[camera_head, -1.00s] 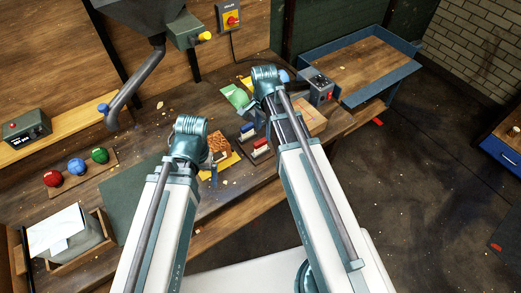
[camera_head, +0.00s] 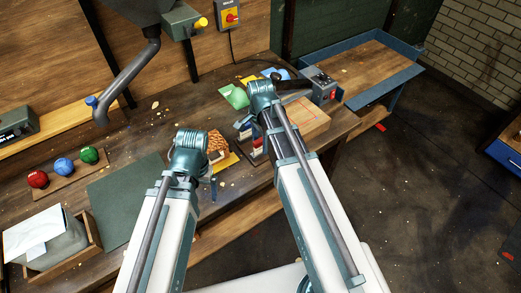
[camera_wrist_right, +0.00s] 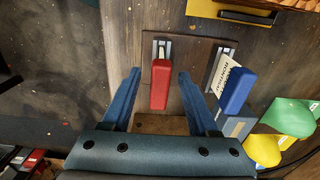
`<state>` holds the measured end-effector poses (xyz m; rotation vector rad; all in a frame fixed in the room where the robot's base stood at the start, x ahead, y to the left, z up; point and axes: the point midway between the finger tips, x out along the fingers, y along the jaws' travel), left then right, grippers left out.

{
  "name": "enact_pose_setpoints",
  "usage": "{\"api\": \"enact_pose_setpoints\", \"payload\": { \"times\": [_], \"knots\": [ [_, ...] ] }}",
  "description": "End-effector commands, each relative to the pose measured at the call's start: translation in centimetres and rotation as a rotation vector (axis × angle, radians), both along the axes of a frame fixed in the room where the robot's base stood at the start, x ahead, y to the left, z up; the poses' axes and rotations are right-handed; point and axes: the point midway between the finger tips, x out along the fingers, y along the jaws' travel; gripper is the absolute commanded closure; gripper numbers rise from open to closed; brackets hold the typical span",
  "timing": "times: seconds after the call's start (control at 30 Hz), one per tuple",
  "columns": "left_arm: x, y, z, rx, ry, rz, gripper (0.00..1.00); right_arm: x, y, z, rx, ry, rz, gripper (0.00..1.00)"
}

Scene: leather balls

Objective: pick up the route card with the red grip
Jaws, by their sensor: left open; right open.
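In the right wrist view, the red grip (camera_wrist_right: 160,86) stands at a metal slot on a dark brown board (camera_wrist_right: 188,50). A thin pale strip shows above it; the rest of its card is hidden. My right gripper (camera_wrist_right: 160,73) is open, with one blue finger on each side of the red grip and visible gaps. A blue grip (camera_wrist_right: 236,90) with a white printed card (camera_wrist_right: 219,75) stands to its right. In the head view my own right arm hides most of this spot. My left gripper (camera_head: 213,187) is open and empty near the bench's front edge.
Green (camera_head: 234,96) and yellow pieces lie just right of the blue grip in the wrist view. A cardboard box (camera_head: 300,120) stands right of my right arm. Red, blue and green balls (camera_head: 63,167) sit at left. A dark green mat (camera_head: 125,195) is bare.

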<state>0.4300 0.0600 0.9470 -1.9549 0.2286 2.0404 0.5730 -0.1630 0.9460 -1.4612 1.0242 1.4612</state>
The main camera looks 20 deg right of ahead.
Motion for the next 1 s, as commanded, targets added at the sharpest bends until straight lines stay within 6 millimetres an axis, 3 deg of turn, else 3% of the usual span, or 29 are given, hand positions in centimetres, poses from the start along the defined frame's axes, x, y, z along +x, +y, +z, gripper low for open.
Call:
{"api": "enact_pose_setpoints", "payload": {
  "times": [0.07, 0.33, 0.67, 1.0],
  "knots": [
    [0.0, 0.01, -1.11, 0.0, 0.0, 0.0, 0.07, -0.01, -0.03, -1.11, 0.0, 0.0, 0.0, 0.4],
    [0.0, 0.0, -0.96, 0.0, 0.0, 0.0, 0.07, -0.02, -0.04, -0.96, 0.0, 0.0, 0.0, 0.4],
    [0.0, 0.0, -0.96, 0.0, 0.0, 0.0, 0.07, -0.01, -0.05, -0.96, 0.0, 0.0, 0.0, 0.99],
    [0.0, 0.0, -0.95, 0.0, 0.0, 0.0, 0.07, -0.01, -0.05, -0.95, 0.0, 0.0, 0.0, 1.0]
  ]
}}
